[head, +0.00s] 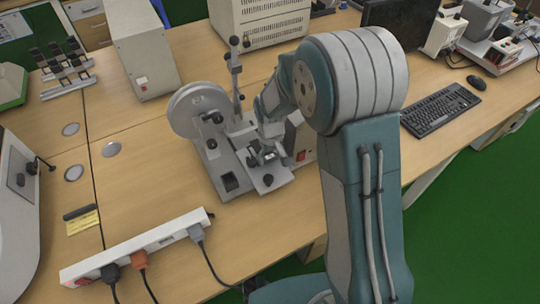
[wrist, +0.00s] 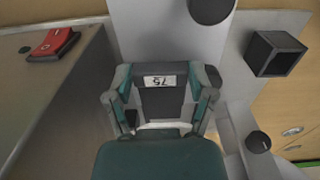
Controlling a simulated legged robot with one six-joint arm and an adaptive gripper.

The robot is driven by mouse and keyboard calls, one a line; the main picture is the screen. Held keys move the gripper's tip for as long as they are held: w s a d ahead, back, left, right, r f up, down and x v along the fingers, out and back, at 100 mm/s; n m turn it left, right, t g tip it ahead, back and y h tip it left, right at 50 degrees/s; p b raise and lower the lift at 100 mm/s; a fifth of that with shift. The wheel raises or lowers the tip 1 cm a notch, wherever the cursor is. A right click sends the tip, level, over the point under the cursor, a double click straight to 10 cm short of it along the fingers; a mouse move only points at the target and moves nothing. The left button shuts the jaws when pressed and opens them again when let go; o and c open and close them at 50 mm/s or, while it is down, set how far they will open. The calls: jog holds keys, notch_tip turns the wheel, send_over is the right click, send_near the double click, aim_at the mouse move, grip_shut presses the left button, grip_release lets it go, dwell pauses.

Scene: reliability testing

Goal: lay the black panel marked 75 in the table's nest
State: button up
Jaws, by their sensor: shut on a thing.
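My gripper (head: 268,154) is over the small grey table of the test machine (head: 246,174). In the wrist view my gripper (wrist: 162,82) has one finger on each side of the black panel (wrist: 158,98). It is shut on the panel. The panel's white label reads 75, upside down in this view. The grey plate of the machine (wrist: 165,32) lies beyond and around the panel. My fingers and palm hide the panel's edges and what is beneath it. I cannot make out the nest, or whether the panel touches the plate.
A black square hollow block (wrist: 276,54) and a black knob (wrist: 258,142) stand beside the gripper. A red switch (wrist: 52,44) is on the housing at the left. In the head view, a large grey disc (head: 196,108) and a power strip (head: 140,247) are nearby.

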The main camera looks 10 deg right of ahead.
jog(key=shift+d+r, duration=0.1)
jog(key=shift+d, duration=0.05)
jog(key=shift+f, duration=0.2)
jog(key=shift+f, duration=0.45)
jog(key=shift+f, duration=0.1)
dwell(0.3)
jog(key=shift+f, duration=0.4)
jog(key=shift+f, duration=0.2)
dwell(0.4)
jog(key=o, duration=1.1)
